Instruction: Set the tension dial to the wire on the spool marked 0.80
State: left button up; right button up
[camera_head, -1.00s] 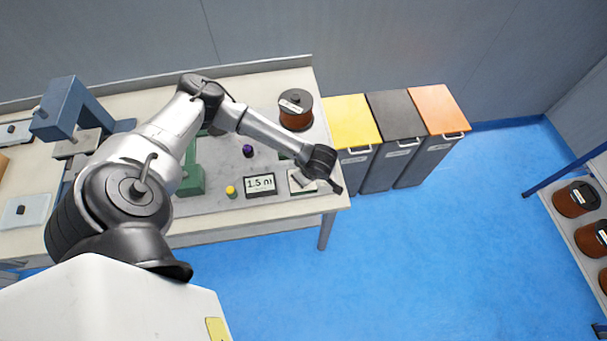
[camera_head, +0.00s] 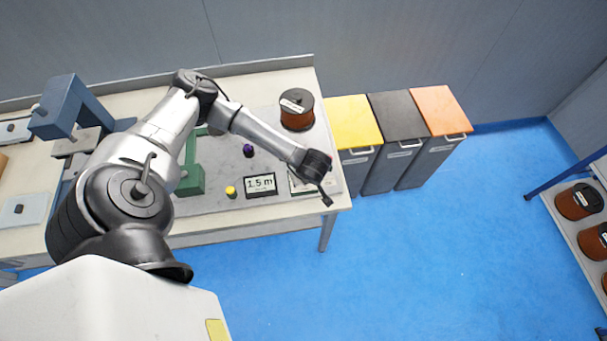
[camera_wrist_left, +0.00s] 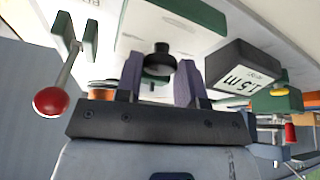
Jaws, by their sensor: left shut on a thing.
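The knob is near a pale plate (camera_wrist_left: 125,40) with a dark green edge. In the head view my left wrist covers most of this pale panel (camera_head: 297,187) at the bench's right front, hiding the knob and fingers. A dark-topped, copper-brown spool (camera_head: 297,112) stands behind on the bench. Its white label is too small to read, as are any dial marks. My right gripper is not in view.
A display reading 1.5 m (camera_head: 261,185) stands left of the panel. A red ball lever (camera_wrist_left: 50,100) shows in the wrist view. Bins (camera_head: 352,115) stand right of the bench.

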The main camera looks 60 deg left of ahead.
pick_arm(q)
jog(key=o, duration=0.9)
jog(key=v, duration=1.4)
jog(key=shift+a+p, duration=0.1)
jog(key=shift+p, duration=0.25)
jog(key=shift+f, duration=0.1)
